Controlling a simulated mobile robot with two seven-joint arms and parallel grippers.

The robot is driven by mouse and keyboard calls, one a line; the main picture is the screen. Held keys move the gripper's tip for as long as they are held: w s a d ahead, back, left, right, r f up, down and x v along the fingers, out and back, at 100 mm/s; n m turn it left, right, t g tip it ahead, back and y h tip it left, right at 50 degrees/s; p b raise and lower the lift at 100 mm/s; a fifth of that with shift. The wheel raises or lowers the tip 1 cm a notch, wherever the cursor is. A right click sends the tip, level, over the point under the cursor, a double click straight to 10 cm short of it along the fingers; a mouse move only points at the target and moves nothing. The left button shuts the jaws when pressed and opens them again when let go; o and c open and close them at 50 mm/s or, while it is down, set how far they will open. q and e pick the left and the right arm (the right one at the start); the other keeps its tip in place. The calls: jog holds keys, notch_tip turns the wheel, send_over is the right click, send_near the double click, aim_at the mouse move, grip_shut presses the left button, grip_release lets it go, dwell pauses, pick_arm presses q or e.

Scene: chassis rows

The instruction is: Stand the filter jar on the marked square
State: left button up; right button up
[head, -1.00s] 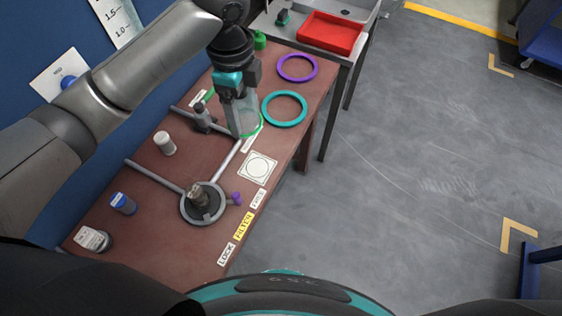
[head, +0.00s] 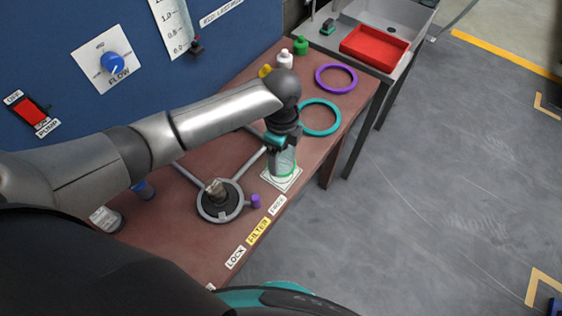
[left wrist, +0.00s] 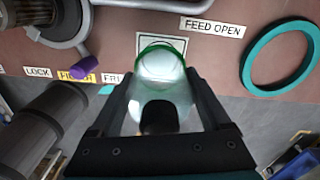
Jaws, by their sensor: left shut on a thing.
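The filter jar (head: 284,162) is a clear, greenish jar with a green rim. My left gripper (head: 283,146) is shut on it and holds it upright from above. In the head view the jar's lower end is over the marked square (head: 293,183), a white plate with a dark outline near the table's front edge. In the left wrist view the jar (left wrist: 162,75) sits between the fingers of the gripper (left wrist: 162,100), and part of the square (left wrist: 147,38) shows behind its green rim. I cannot tell whether the jar touches the square. My right gripper is not in view.
A round grey filter housing (head: 220,201) with pipes and a purple knob (head: 255,201) stands left of the square. A teal ring (head: 320,132) and a purple ring (head: 336,78) lie behind it. Several labels line the front edge.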

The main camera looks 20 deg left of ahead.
aim_at(281, 163)
pick_arm(q)
jog(key=shift+f+b, duration=0.3)
jog(key=shift+f, duration=1.35)
jog(key=shift+f, duration=0.15)
jog(key=o, duration=1.3)
jog(key=shift+c, duration=0.2)
notch_tip(281, 163, up, 12)
jog(key=p, duration=0.2)
jog(key=shift+p, duration=0.35)
